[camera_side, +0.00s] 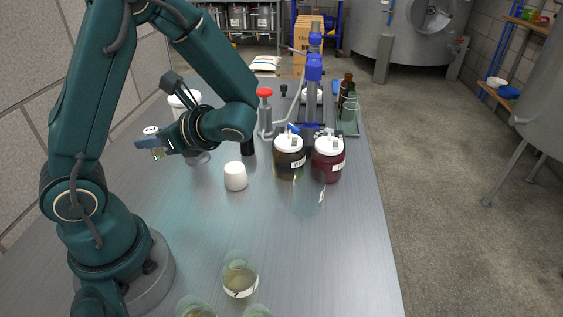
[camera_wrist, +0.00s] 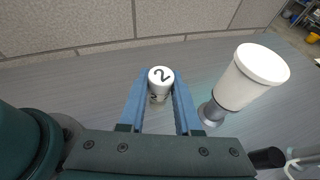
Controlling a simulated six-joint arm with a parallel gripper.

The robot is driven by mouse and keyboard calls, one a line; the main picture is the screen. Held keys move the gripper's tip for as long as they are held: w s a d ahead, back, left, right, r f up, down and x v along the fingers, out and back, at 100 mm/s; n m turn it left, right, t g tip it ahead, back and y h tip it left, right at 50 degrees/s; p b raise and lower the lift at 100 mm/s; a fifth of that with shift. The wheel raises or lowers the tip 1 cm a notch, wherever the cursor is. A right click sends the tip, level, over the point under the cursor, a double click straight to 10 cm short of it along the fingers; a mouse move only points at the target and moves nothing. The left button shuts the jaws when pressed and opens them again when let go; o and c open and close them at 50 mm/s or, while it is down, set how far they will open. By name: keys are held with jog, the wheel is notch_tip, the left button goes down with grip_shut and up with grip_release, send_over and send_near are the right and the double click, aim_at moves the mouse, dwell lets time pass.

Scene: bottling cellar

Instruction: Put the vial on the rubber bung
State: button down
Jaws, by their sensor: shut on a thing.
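The vial (camera_wrist: 160,82) is small and clear with a white cap marked "2". My gripper (camera_wrist: 159,97) is shut on it, one blue finger on each side. In the side view the vial (camera_side: 157,154) hangs upright from my gripper (camera_side: 153,144) at the left, above the table. The rubber bung appears to be the white tapered plug (camera_side: 235,176) standing on the table, right of and below my gripper in the picture. The vial is well apart from it. I do not make out the bung in the wrist view.
A white cup-like vessel on a round foot (camera_wrist: 252,78) stands close right of the vial in the wrist view. Two lidded jars (camera_side: 289,157) (camera_side: 328,160) stand right of the bung. Glass beakers (camera_side: 240,280) stand at the front. The table between is mostly clear.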

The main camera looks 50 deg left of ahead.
jog(key=w+a+r+m+t+y, duration=0.1)
jog(key=w+a+r+m+t, duration=0.2)
jog(key=w+r+m+t, duration=0.15)
jog(key=t, duration=0.1)
send_over(234, 166)
jog(key=shift+m, duration=0.25)
notch_tip(234, 166, down, 6)
jog(key=shift+f, duration=2.05)
jog(key=c, duration=0.6)
grip_release()
jog(key=shift+f, duration=0.1)
